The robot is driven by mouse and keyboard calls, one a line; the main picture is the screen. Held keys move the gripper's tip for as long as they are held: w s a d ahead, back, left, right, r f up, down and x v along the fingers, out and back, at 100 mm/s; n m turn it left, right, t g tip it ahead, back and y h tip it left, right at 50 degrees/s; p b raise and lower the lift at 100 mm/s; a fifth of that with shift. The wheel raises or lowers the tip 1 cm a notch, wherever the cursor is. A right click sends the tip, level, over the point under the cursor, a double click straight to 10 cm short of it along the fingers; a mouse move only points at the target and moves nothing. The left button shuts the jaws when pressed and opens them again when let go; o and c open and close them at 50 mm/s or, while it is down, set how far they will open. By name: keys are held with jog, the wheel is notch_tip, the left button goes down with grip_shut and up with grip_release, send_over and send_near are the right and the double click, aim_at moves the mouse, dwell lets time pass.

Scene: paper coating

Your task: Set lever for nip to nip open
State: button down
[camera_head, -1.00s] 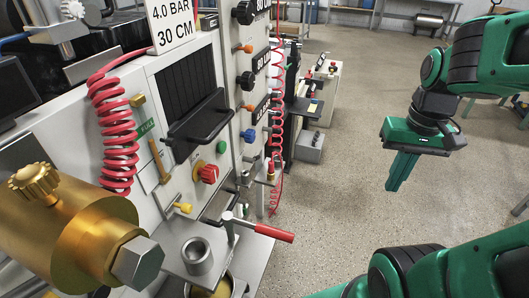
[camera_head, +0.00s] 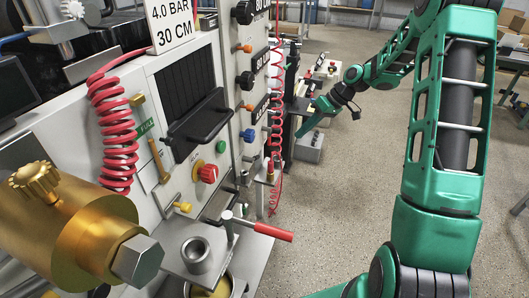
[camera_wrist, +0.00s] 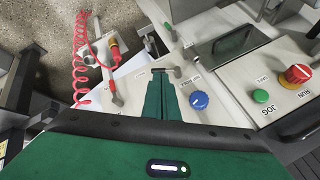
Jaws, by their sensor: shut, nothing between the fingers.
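In the wrist view, a small metal lever (camera_wrist: 177,71) stands on a pale panel between two small labels that I cannot read fully. My gripper (camera_wrist: 153,42) is shut and empty. Its green fingers lie right beside this lever and overlap it in the picture; I cannot tell whether they touch. That it is the nip lever is not certain. In the head view, my gripper (camera_head: 303,128) is at the far end of the machine front, pointing down and left. The lever cannot be made out there.
A blue knob (camera_wrist: 199,100), a green button (camera_wrist: 260,96) and a red knob (camera_wrist: 298,74) are right of the fingers. A red coiled hose (camera_wrist: 83,50) hangs at left. Nearer, a red-handled lever (camera_head: 272,232) juts from the machine. Open floor (camera_head: 340,220) lies at right.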

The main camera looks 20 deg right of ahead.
jog(key=w+a+f+n+t+y, duration=0.1)
jog(key=w+f+n+y, duration=0.1)
jog(key=w+f+y, duration=0.2)
jog(key=shift+w+a+f+n+y, duration=0.35)
jog(key=shift+w+f, duration=0.25)
jog(key=shift+w, duration=1)
jog(key=s+f+x, duration=0.1)
jog(key=f+x, duration=0.1)
jog(key=x, duration=1.1)
jog(key=shift+s+d, duration=0.25)
jog(key=shift+d, duration=0.1)
jog(key=shift+r, duration=0.15)
